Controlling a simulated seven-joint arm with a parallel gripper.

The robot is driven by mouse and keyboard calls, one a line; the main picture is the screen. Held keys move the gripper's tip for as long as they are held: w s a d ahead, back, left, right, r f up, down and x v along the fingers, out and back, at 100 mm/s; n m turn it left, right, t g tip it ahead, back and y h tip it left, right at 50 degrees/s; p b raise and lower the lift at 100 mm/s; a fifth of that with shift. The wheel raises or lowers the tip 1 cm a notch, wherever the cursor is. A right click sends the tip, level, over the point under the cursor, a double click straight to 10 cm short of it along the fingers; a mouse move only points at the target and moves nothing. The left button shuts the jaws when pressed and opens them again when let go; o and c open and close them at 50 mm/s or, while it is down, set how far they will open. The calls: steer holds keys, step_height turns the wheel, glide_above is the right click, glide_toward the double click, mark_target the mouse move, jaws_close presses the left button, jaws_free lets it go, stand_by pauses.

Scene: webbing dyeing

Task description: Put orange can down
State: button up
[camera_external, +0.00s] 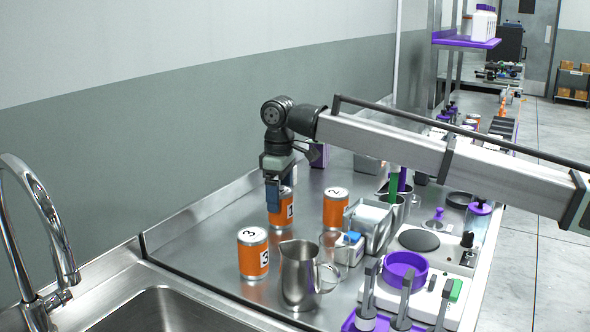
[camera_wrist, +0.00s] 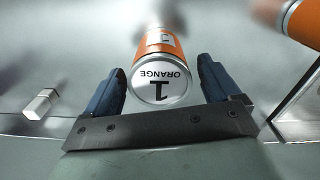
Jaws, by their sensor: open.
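The orange can (camera_external: 281,213), marked 1, stands upright on the steel counter in the external view. In the wrist view its lid (camera_wrist: 163,84) reads "1 ORANGE" and lies between my two fingers. My gripper (camera_external: 273,190) points down over this can. In the wrist view my gripper (camera_wrist: 165,85) is open, with a gap between each finger and the can. The gripper hides part of the can's top in the external view.
Can 2 (camera_external: 336,208) stands to the right and can 3 (camera_external: 253,253) stands nearer the sink (camera_external: 165,312). A steel pitcher (camera_external: 299,275), a glass beaker (camera_external: 333,252) and a purple ring-shaped dish (camera_external: 404,268) crowd the front right. The counter left of the cans is clear.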

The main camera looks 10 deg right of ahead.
step_height(320, 180, up, 9)
steer(key=shift+f, duration=0.2)
steer(key=shift+w, duration=0.1)
